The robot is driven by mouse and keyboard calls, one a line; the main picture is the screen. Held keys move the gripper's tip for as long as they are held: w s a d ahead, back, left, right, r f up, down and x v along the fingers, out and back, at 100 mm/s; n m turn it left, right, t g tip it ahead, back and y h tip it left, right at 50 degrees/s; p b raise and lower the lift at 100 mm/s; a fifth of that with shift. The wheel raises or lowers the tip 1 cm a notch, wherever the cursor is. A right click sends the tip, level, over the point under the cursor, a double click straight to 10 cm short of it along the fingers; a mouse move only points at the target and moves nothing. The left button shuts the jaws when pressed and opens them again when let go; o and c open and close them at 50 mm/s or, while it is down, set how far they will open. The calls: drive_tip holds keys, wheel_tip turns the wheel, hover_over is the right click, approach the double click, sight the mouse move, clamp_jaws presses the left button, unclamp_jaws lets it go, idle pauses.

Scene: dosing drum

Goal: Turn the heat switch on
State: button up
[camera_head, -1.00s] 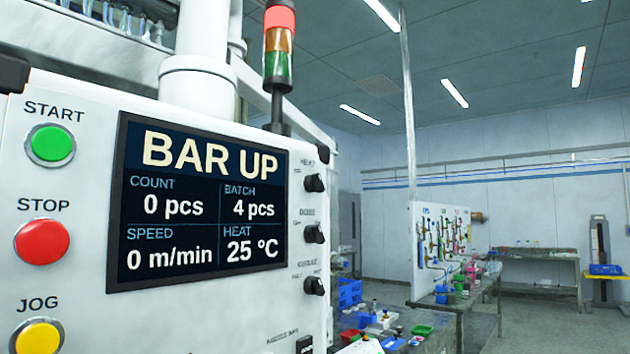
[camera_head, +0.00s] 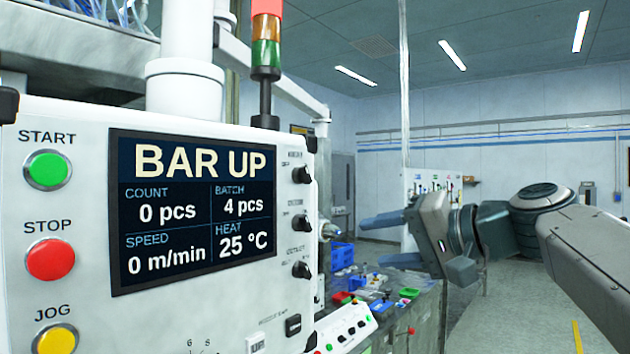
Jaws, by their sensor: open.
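The heat switch (camera_head: 302,175) is the top one of a column of black rotary knobs on the right side of the white control panel (camera_head: 60,110). Its label is too small to read clearly now. The panel's screen (camera_head: 192,210) reads "BAR UP" with heat at 25 °C. My gripper (camera_head: 376,241) is to the right of the knobs and lower than the heat switch, its two fingers pointing left towards the panel. The fingers are apart with nothing between them, and do not touch the panel.
Green start, red stop and yellow jog buttons (camera_head: 48,170) line the panel's left edge. A signal tower (camera_head: 266,60) rises behind it. A cluttered bench (camera_head: 425,300) with blue, red and green bins lies beyond and below my gripper.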

wheel_tip(320, 180, up, 10)
drive_tip(key=n+y, duration=0.1)
drive_tip(key=y, duration=0.1)
drive_tip(key=p, duration=0.5)
approach(309, 173)
drive_tip(key=shift+t+y, duration=0.3)
drive_tip(key=shift+t, duration=0.1)
drive_tip(key=x, duration=0.7)
drive_tip(key=shift+w+a+f, duration=0.1)
drive_tip(key=shift+f, duration=0.3)
drive_tip(key=shift+w+a+f, duration=0.15)
drive_tip(key=shift+w+a, duration=0.3)
drive_tip(key=shift+a, duration=0.1)
drive_tip(key=c, duration=1)
